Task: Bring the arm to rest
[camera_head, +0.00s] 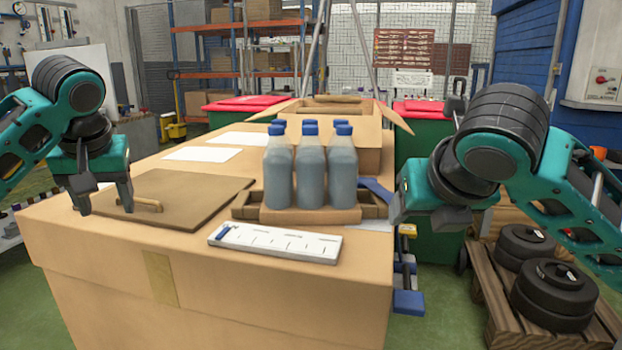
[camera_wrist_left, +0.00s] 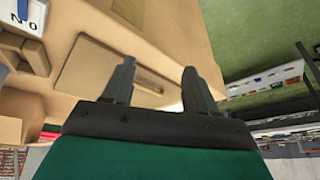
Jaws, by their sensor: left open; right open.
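My left gripper (camera_head: 105,196) is open and empty above the left part of the cardboard-covered table, over the left edge of a brown board (camera_head: 185,190). In the left wrist view its two fingers (camera_wrist_left: 160,88) are spread apart with nothing between them. My right gripper (camera_head: 398,208) is at the table's right edge, beside a tray; its fingers are mostly hidden by the wrist, and nothing held shows.
Several blue-capped bottles (camera_head: 311,170) stand in a cardboard tray (camera_head: 247,207) mid-table. A white labelled strip (camera_head: 275,243) lies in front. An open box (camera_head: 372,135) stands behind. Black weights (camera_head: 553,290) lie on a pallet at right.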

